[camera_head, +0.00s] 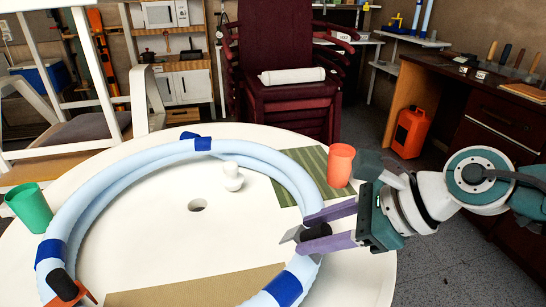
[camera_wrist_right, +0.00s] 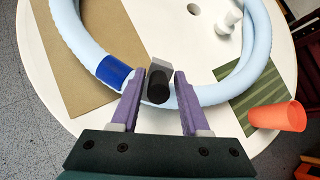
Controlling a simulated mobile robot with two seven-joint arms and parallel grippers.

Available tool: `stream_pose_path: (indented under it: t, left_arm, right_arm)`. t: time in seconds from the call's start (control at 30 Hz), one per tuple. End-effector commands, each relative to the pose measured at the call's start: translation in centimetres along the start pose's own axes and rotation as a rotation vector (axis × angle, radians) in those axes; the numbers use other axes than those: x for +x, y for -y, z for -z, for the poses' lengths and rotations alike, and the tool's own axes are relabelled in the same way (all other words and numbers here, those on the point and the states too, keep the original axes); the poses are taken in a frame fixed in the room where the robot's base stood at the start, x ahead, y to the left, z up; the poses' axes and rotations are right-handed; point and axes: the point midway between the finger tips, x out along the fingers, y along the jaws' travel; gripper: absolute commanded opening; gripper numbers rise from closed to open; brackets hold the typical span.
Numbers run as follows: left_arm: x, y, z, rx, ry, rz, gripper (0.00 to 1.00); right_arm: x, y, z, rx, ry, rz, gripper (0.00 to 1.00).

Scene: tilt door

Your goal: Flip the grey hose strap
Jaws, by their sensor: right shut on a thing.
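The grey hose strap (camera_head: 289,236) has a dark cylindrical end and sits at the right side of the pale blue hose loop (camera_head: 170,152). It also shows in the right wrist view (camera_wrist_right: 161,65), with its black end towards the gripper. My right gripper (camera_head: 301,234) reaches in from the right, its purple fingers on either side of the strap and shut on it. The fingers cover part of the strap and hose. My left gripper is not in view.
The hose lies on a round white table (camera_head: 345,285). Dark red chairs (camera_head: 285,45) stand behind.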

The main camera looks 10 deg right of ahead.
Motion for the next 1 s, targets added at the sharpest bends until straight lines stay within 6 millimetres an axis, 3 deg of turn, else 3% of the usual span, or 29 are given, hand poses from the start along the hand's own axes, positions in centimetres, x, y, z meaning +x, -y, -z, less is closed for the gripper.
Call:
stream_pose_path:
  t: [0.03, 0.23, 0.6, 1.0]
  left_arm:
    - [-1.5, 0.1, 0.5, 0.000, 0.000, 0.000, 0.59]
    - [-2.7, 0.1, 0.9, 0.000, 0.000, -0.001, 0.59]
    - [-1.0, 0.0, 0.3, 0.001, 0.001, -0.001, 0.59]
    - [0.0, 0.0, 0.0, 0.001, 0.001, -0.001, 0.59]
  right_arm:
    - [-0.3, 0.3, -0.9, -0.007, -0.041, -0.011, 0.00]
    - [0.9, 0.3, -0.7, -0.004, -0.218, -0.058, 0.00]
    - [2.7, 0.3, -0.4, 0.004, -0.465, -0.124, 0.00]
    - [3.0, 0.2, -0.3, 0.009, -0.563, -0.151, 0.00]
